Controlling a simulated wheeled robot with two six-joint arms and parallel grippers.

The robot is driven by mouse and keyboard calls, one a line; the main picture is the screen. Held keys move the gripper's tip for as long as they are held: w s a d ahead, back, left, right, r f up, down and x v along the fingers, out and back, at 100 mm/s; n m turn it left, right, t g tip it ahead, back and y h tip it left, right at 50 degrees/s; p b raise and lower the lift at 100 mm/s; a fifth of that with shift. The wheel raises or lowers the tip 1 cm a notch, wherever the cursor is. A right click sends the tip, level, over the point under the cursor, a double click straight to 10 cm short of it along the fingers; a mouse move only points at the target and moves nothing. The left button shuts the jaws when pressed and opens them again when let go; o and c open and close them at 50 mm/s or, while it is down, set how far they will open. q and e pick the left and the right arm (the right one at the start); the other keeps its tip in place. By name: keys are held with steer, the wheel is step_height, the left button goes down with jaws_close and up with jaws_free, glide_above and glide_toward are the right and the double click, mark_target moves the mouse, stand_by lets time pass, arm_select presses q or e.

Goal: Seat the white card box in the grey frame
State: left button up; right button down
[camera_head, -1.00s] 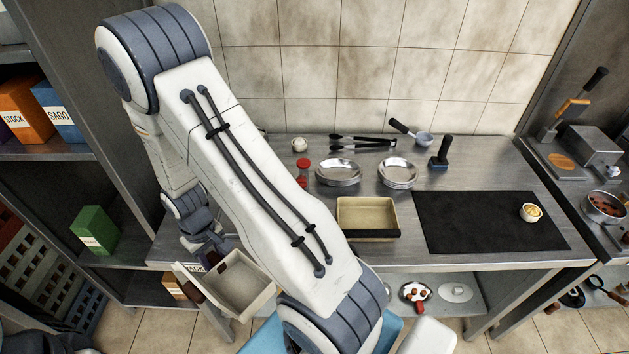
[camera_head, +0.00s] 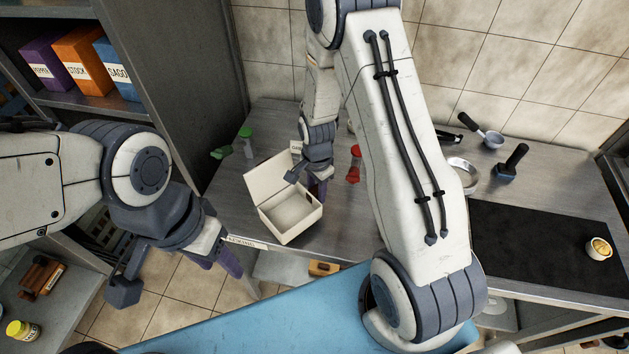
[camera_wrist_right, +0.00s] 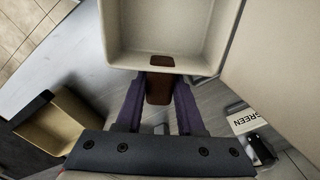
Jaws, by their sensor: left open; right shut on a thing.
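The white card box (camera_head: 290,217) is open, its lid tilted up at the left, over the left part of the steel counter in the head view. My right gripper (camera_head: 318,187) is at its far right side. In the right wrist view, the purple fingers of this gripper (camera_wrist_right: 158,98) are shut on the brown tab of the box (camera_wrist_right: 205,30). I cannot tell whether the box touches the counter. My left gripper (camera_head: 205,262) is open and empty, left of the box and in front of the counter edge. I cannot make out the grey frame.
A beige tray (camera_wrist_right: 55,125) lies left in the wrist view; a GREEN label (camera_wrist_right: 247,120) is at right. A black mat (camera_head: 540,250) covers the right counter. My right arm hides the middle.

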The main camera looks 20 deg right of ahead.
steer(key=m, duration=0.2)
steer(key=w+m+p, duration=0.1)
steer(key=m, duration=0.2)
steer(key=shift+r, duration=0.15)
steer(key=m, duration=0.2)
steer(key=w+m, duration=0.1)
steer(key=m, duration=0.2)
steer(key=shift+m+p, duration=0.3)
steer(key=shift+p, duration=0.05)
steer(key=shift+f, duration=0.2)
steer(key=shift+f+b, duration=0.85)
steer(key=shift+f, duration=0.25)
steer(key=shift+f+b, duration=0.9)
steer(key=shift+f, duration=0.3)
steer(key=shift+c, duration=2.2)
jaws_free()
